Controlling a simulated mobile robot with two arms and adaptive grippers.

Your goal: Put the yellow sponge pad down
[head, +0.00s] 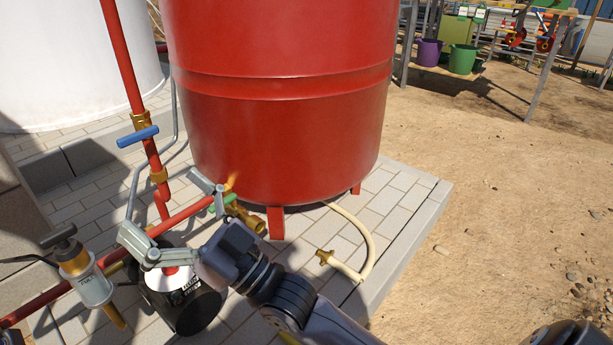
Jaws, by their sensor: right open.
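My right gripper (163,205) is open, its grey fingers spread on either side of a red pipe (182,219). I see nothing held between the fingers. I cannot make out the yellow sponge pad for sure. A small orange-yellow patch (231,183) shows beside the upper finger, against the red tank, but it is too small to identify. My left gripper is not in view.
A large red tank (285,120) stands on short legs on a paved slab (405,205). A black canister (185,302), a filter unit (90,285), a blue-handled valve (138,136) and a cream hose (366,240) are nearby. Sandy ground (480,200) lies open at right.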

